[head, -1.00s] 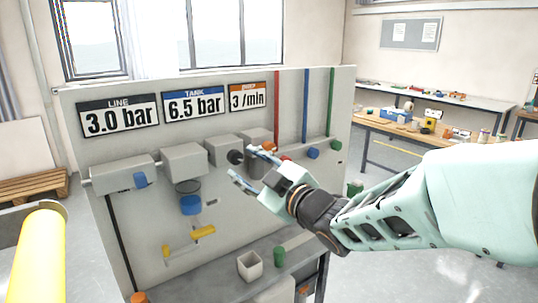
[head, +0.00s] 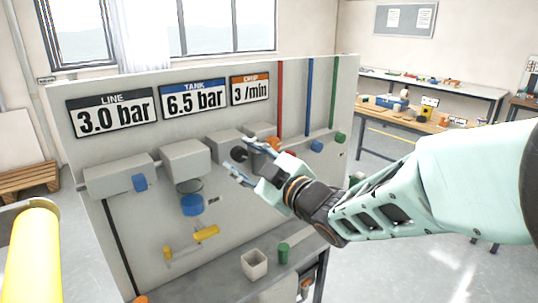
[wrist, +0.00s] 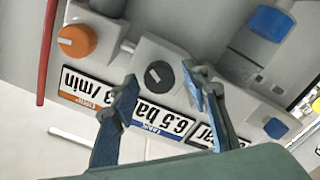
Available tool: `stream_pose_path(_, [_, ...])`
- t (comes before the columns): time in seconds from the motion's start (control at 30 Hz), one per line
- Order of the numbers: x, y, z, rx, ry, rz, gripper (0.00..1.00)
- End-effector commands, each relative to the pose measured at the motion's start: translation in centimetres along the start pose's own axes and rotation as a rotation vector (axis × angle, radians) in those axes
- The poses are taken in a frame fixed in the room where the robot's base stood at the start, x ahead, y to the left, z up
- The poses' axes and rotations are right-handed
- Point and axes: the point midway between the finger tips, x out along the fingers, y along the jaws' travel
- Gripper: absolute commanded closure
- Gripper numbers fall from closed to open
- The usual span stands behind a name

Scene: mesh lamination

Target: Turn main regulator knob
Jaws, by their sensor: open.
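The panel carries a black round knob (head: 239,154) on a grey block, which I take to be the main regulator knob. In the wrist view the black knob (wrist: 159,75) shows a pale pointer mark on its face. My gripper (head: 241,157) is open in front of the panel, its blue fingers pointing at the knob. In the wrist view my gripper (wrist: 160,76) has one fingertip to each side of the knob. I cannot tell whether the tips reach around it or stop short. Nothing is held.
Signs read LINE 3.0 bar (head: 112,112), TANK 6.5 bar (head: 194,99) and DRIP 3/min (head: 249,88). An orange knob (wrist: 77,41) and blue knobs sit beside the black one. A yellow lever (head: 206,233) is below.

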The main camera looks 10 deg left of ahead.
Motion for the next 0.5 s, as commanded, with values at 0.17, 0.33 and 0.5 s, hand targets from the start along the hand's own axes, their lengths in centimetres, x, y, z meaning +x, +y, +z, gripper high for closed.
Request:
stream_pose_path(0.17, [0.0,0.0,0.0,0.0,0.0,0.0,0.58])
stream_pose_path(0.33, [0.0,0.0,-0.01,0.0,0.0,0.0,0.74])
stream_pose_path(0.5, [0.01,0.0,-0.02,0.0,0.0,0.0,0.93])
